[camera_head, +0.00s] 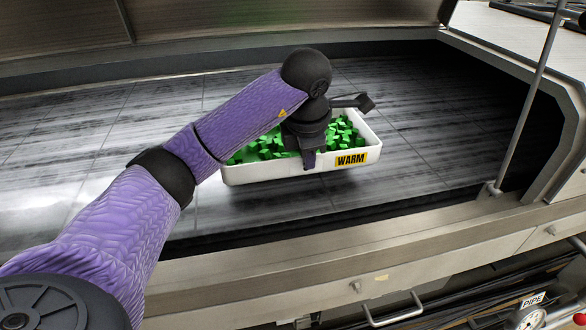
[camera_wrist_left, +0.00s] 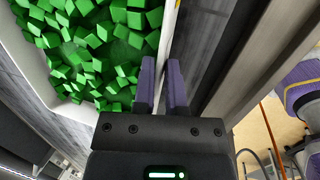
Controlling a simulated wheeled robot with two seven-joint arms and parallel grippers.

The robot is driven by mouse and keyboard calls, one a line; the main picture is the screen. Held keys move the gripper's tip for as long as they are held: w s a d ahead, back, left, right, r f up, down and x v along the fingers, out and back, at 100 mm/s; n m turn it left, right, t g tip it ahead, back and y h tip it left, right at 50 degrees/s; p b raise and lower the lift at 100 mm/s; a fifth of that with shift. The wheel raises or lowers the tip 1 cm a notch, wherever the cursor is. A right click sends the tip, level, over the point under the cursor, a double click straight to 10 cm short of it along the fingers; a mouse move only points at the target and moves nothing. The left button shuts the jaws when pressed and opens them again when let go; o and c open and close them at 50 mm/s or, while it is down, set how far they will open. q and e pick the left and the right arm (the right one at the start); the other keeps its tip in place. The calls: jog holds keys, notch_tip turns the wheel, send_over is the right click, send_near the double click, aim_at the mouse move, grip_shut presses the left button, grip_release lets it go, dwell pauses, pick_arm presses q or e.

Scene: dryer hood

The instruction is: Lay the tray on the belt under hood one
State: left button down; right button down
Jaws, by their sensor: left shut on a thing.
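A white tray (camera_head: 258,174) full of green cubes (camera_head: 262,150) is over the dark slatted belt (camera_head: 420,150), with a yellow WARM label on its front wall. My left gripper (camera_head: 309,160) reaches down to the middle of the front wall and is shut on it. In the left wrist view the fingers (camera_wrist_left: 163,85) straddle the tray's wall (camera_wrist_left: 168,35), with green cubes on the left side. The tray looks about level. A dark shadow lies below its front edge; I cannot tell whether its bottom touches the belt. My right gripper is not in view.
The metal hood (camera_head: 250,22) spans the back above the belt. A metal front ledge (camera_head: 330,262) runs along the near side, with a handle (camera_head: 392,312) below. A thin upright rod (camera_head: 524,110) stands at the right. The belt is bare left and right of the tray.

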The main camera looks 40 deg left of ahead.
aim_at(308, 174)
pick_arm(q)
notch_tip(308, 174, down, 4)
jog(key=shift+b, duration=0.5)
jog(key=shift+f, duration=0.3)
jog(key=shift+r, duration=0.1)
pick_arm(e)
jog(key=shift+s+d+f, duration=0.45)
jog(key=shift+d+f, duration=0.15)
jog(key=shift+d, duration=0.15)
pick_arm(q)
jog(key=c, duration=0.7)
grip_release()
jog(key=shift+r, duration=0.2)
jog(key=p+v, duration=0.4)
jog(key=v, duration=0.7)
jog(key=shift+r, duration=0.3)
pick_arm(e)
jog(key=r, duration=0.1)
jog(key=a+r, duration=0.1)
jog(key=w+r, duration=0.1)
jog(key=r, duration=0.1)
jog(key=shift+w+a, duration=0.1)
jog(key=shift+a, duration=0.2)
